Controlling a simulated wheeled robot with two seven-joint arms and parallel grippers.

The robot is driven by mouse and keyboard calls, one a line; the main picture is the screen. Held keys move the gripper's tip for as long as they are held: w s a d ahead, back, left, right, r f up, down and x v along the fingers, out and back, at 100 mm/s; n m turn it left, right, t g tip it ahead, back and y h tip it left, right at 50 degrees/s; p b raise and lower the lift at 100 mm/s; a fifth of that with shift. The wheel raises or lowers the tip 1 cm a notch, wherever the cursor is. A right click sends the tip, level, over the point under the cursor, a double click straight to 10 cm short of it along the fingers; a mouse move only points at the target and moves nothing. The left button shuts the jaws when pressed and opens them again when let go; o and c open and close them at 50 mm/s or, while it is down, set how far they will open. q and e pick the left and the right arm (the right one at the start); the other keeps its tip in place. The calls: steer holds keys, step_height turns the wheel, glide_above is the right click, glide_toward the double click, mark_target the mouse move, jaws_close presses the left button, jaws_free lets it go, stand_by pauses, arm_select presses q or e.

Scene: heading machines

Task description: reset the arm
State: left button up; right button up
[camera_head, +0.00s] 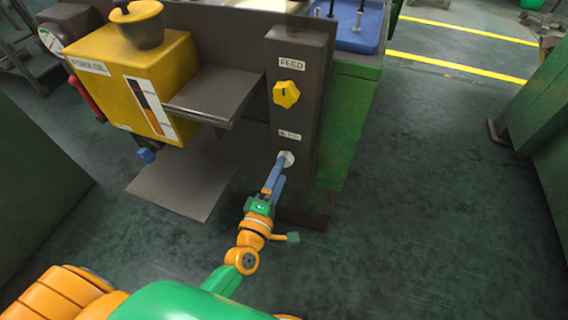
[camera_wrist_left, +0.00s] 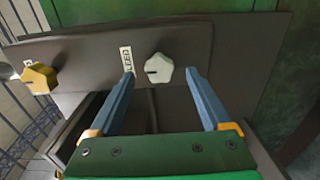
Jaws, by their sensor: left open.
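My left arm reaches up from the bottom of the head view to the machine's dark control post. My left gripper (camera_head: 282,168) has its blue fingers at the white knob (camera_head: 287,158) low on that post. In the left wrist view the gripper (camera_wrist_left: 160,75) is open, with one finger on each side of the white knob (camera_wrist_left: 159,67). I cannot tell whether the fingers touch it. My right gripper is not in view.
A yellow knob (camera_head: 286,94) labelled FEED sits above the white one. A yellow box (camera_head: 150,75) and a grey shelf (camera_head: 213,95) stand to the left. A lower plate (camera_head: 180,185) juts out. The dark floor (camera_head: 430,220) to the right is clear.

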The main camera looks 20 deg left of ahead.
arm_select(q)
steer(key=shift+s, duration=1.7)
